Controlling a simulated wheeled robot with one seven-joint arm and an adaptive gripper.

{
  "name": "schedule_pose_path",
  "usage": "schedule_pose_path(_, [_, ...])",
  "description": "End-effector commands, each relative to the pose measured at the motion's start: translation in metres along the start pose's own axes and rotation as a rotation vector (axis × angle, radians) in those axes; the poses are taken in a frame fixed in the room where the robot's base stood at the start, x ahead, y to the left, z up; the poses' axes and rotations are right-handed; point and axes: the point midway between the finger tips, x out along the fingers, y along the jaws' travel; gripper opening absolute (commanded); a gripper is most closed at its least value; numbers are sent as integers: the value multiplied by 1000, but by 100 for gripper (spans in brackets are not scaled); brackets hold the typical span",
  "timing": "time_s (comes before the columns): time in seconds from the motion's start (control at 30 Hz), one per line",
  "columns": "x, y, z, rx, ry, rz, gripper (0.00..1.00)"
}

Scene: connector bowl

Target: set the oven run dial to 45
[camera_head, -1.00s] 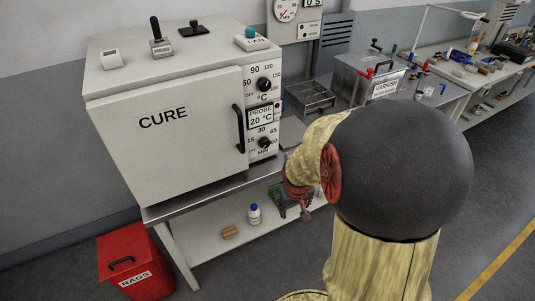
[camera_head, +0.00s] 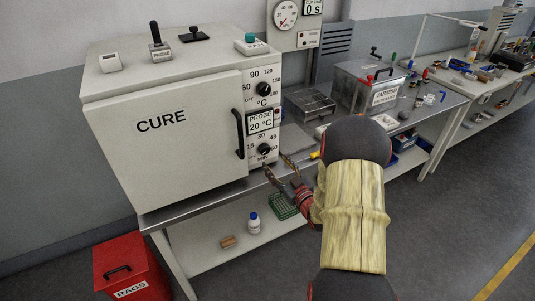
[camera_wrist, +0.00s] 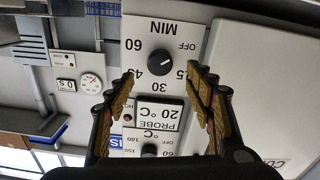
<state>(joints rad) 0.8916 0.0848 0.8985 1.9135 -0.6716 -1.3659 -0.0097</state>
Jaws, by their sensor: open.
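The oven run dial (camera_head: 264,149) is the lower black knob on the oven's front panel, marked MIN. In the wrist view the dial (camera_wrist: 161,62) appears upside down, ringed by OFF, 15, 30, 45 and 60. Its pale pointer line seems to lie on the OFF/15 side, not at 45; the exact reading is hard to tell. The white CURE oven (camera_head: 165,150) has its door shut. My gripper (camera_head: 278,165) is open and empty, in front of the panel just right of the dial. In the wrist view the gripper fingers (camera_wrist: 160,80) spread to either side below the dial, apparently not touching it.
The °C dial (camera_head: 264,89) and the PROBE 20 °C display (camera_head: 260,121) sit above the run dial. The oven door handle (camera_head: 239,132) sticks out left of the panel. A varnish tank (camera_head: 372,86) stands on the bench to the right. A red rags bin (camera_head: 130,270) stands below left.

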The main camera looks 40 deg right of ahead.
Motion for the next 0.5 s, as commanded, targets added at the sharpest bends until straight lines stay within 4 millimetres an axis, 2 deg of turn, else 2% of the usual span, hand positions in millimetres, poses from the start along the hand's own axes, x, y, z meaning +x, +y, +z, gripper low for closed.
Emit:
schedule_pose_path(0.17, [15,-1,-3,-1,16,-2,54])
schedule_pose_path(0.5, [64,0,-3,-2,14,-1,54])
